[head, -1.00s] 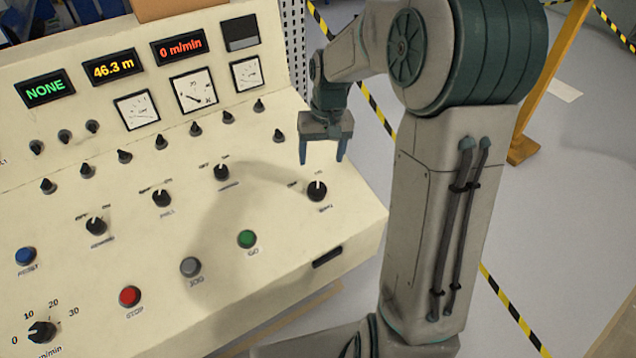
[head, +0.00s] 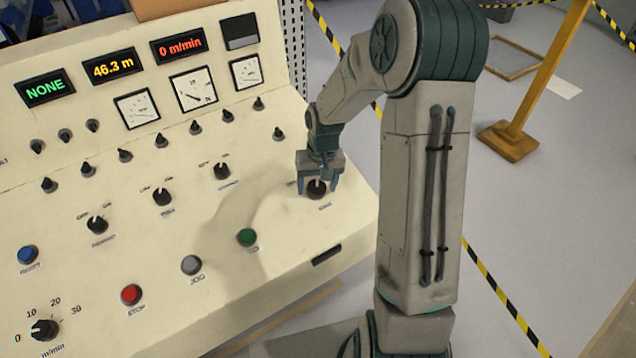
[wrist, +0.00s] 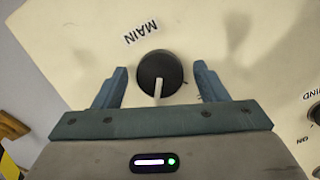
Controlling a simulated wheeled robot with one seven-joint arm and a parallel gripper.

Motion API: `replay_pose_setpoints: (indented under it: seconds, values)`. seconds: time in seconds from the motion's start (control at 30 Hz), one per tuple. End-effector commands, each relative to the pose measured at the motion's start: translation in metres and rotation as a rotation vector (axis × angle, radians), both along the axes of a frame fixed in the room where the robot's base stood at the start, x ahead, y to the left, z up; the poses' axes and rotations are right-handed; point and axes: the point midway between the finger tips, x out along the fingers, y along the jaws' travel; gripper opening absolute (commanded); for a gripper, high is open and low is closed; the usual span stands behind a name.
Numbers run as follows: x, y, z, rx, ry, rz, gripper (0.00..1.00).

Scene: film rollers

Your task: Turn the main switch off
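The main switch (head: 317,189) is a round black knob with a pale pointer line, at the right end of the lower knob row on the cream console. In the wrist view the knob (wrist: 160,76) sits beside the upside-down label MAIN, and its pale line points toward the gripper's palm. My gripper (head: 317,184) is at the knob, with its fingers on either side. In the wrist view the gripper (wrist: 160,84) is open, with a gap between each finger and the knob. The ON and OFF marks of this knob are hidden.
The console (head: 300,225) carries other knobs nearby, a green button (head: 247,237), a grey JOG button (head: 191,265) and a red STOP button (head: 131,294). Displays and dials stand on its upright panel. A yellow post (head: 535,85) and striped floor tape lie to the right.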

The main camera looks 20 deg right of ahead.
Motion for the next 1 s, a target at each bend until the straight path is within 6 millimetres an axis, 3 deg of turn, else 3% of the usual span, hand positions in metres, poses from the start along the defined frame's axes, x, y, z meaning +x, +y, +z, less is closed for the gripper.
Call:
replay_pose_setpoints:
  seconds: [0.03, 0.13, 0.57, 1.0]
  values:
    - [0.0, 0.0, 0.0001, 0.0, 0.0, 0.0, 0.51]
    - [0.0, 0.0, 0.0002, 0.0, 0.0, 0.0, 0.23]
    - [0.0, 0.0003, -0.0003, -0.013, -0.005, 0.062, 0.23]
    - [0.0001, 0.0013, -0.0008, -0.091, -0.03, 0.403, 0.23]
